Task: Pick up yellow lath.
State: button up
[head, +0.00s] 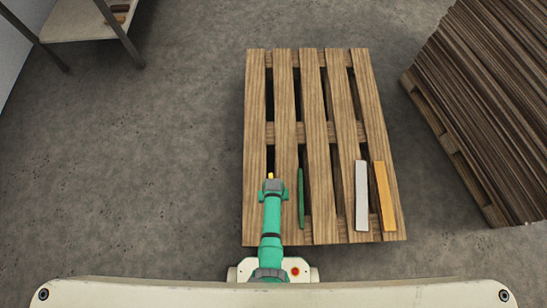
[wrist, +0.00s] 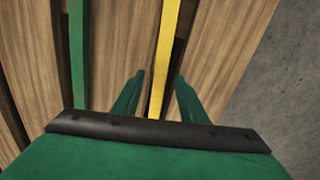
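The yellow lath (wrist: 168,40) is long and narrow and runs from the top of the wrist view down between my gripper's fingers. In the head view only a small yellow end of it (head: 270,175) shows just beyond my gripper (head: 271,184); my arm hides the rest. In the wrist view my gripper (wrist: 160,80) is open, with one green finger on each side of the lath and a gap on both sides. I cannot tell how far the fingertips reach down beside it. Everything lies at the near end of a wooden pallet (head: 312,90).
A green lath (head: 301,198) lies close to the right of my gripper, and shows left in the wrist view (wrist: 78,50). A white lath (head: 361,195) and an orange lath (head: 385,196) lie further right. A board stack (head: 490,90) stands right; a shelf (head: 85,20) stands upper left.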

jog(key=shift+f, duration=0.75)
grip_shut()
jog(key=shift+r, duration=0.2)
